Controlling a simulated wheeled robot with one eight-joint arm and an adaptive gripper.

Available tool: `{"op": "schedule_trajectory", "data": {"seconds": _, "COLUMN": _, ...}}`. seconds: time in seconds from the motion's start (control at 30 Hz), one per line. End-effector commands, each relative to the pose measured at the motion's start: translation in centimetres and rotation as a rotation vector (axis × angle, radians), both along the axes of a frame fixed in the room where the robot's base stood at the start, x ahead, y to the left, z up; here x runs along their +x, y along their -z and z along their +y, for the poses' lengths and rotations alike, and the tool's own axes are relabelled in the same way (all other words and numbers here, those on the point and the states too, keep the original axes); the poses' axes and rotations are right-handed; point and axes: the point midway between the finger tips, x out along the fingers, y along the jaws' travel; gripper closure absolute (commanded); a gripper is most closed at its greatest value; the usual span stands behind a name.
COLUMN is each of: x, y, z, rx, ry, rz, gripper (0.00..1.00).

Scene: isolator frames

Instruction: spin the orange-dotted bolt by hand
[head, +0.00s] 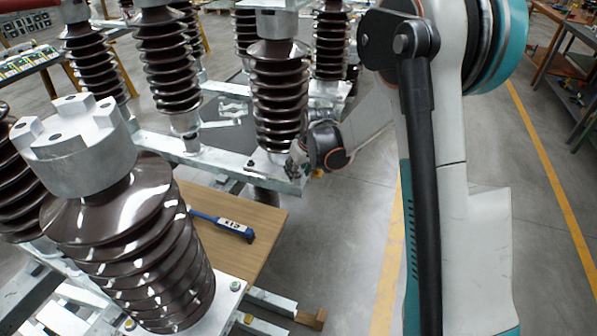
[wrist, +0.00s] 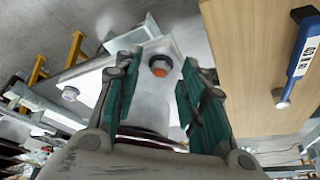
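The orange-dotted bolt (wrist: 159,67) shows in the wrist view on a pale metal plate (wrist: 172,45). My gripper (wrist: 157,88) has its two teal-padded fingers spread apart, one on each side of the bolt in the picture. The fingers look empty, and I cannot tell how far the bolt is from the tips. In the head view my gripper (head: 298,160) is at the foot of a brown ribbed insulator (head: 280,95), by the end of a metal beam (head: 285,178). The orange-dotted bolt cannot be made out there.
A wooden board (head: 262,222) carries a blue tool with a white label (head: 222,223); the tool also shows in the wrist view (wrist: 298,60). A large insulator (head: 135,235) stands at the front left. Open floor (head: 345,235) lies right of the board.

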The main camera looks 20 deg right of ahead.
Motion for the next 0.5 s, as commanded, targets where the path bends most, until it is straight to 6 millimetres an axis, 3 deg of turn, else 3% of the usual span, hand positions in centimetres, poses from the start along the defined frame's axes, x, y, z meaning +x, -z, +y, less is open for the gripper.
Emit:
{"op": "schedule_trajectory", "data": {"seconds": 0.27, "x": 0.03, "y": 0.05, "z": 0.02, "rx": 0.0, "ry": 0.0, "rz": 0.0, "gripper": 0.65}}
{"op": "schedule_trajectory", "data": {"seconds": 0.4, "x": 0.02, "y": 0.04, "z": 0.02, "rx": 0.0, "ry": 0.0, "rz": 0.0, "gripper": 0.96}}
{"op": "schedule_trajectory", "data": {"seconds": 0.5, "x": 0.02, "y": 0.03, "z": 0.02, "rx": 0.0, "ry": 0.0, "rz": 0.0, "gripper": 1.0}}
